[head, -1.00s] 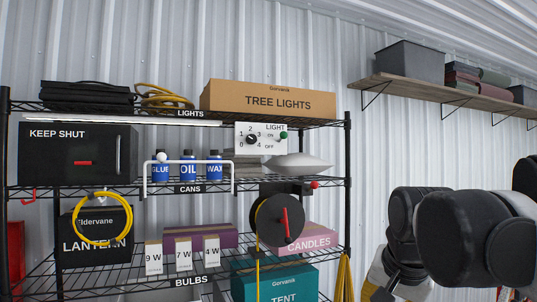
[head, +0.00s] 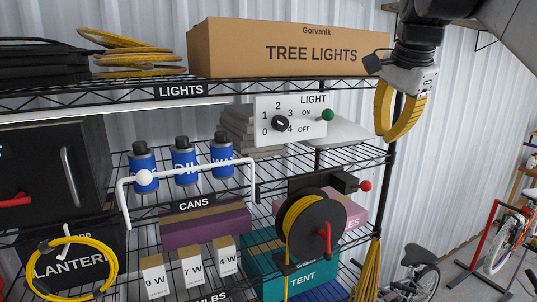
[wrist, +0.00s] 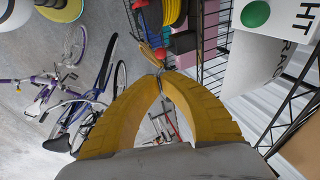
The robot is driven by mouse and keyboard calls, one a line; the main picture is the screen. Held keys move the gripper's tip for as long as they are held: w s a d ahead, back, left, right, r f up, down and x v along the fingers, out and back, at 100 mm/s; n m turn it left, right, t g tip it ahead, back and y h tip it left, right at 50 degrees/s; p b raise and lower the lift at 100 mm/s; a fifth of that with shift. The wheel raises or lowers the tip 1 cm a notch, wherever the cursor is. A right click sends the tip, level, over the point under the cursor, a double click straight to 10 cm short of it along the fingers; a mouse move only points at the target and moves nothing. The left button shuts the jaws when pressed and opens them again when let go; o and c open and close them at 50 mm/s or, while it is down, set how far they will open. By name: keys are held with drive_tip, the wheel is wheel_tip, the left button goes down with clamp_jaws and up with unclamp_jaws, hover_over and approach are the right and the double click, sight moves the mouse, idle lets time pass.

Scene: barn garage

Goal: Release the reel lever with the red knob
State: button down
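The red knob (head: 365,185) sits at the end of a short dark lever on a black block (head: 339,184), at the right front of the middle shelf. Just below and left is the cord reel (head: 310,222), a black disc with yellow cord and a red crank handle (head: 326,239). My gripper (head: 389,137) points down, right of and above the knob, apart from it. Its yellow fingers meet at the tips with nothing between them, also seen in the wrist view (wrist: 160,73).
The light panel (head: 290,120) with a green knob is left of my gripper. A black rack post (head: 393,165) stands behind it. A white rail (head: 190,168) fronts the cans. Yellow cord (head: 368,270) hangs below. Bicycles (head: 505,240) stand at right.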

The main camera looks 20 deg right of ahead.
sight(361, 187)
drive_tip(key=p+x, duration=0.3)
drive_tip(key=x, duration=1.1)
drive_tip(key=shift+s, duration=0.2)
drive_tip(key=shift+s+d+f+t+b, duration=0.1)
drive_tip(key=shift+s+f+t+b, duration=0.25)
drive_tip(key=shift+t+b, duration=0.4)
drive_tip(key=shift+s+d+f+t+b, duration=0.1)
drive_tip(key=shift+s+f+t+b, duration=0.1)
drive_tip(key=shift+f+t+b, duration=0.55)
drive_tip(key=t+b, duration=0.1)
drive_tip(key=f+t+b, duration=0.1)
drive_tip(key=b, duration=0.1)
drive_tip(key=shift+s+m, duration=0.3)
drive_tip(key=shift+s+f+t+y+b, duration=0.15)
drive_tip(key=shift+f+t+b, duration=0.35)
drive_tip(key=shift+t+b, duration=0.3)
drive_tip(key=shift+w+f+t+y+b, duration=0.15)
drive_tip(key=shift+f+t+b, duration=0.35)
drive_tip(key=shift+t+b, duration=0.3)
idle(0.6)
drive_tip(key=shift+s+f, duration=0.1)
idle(0.4)
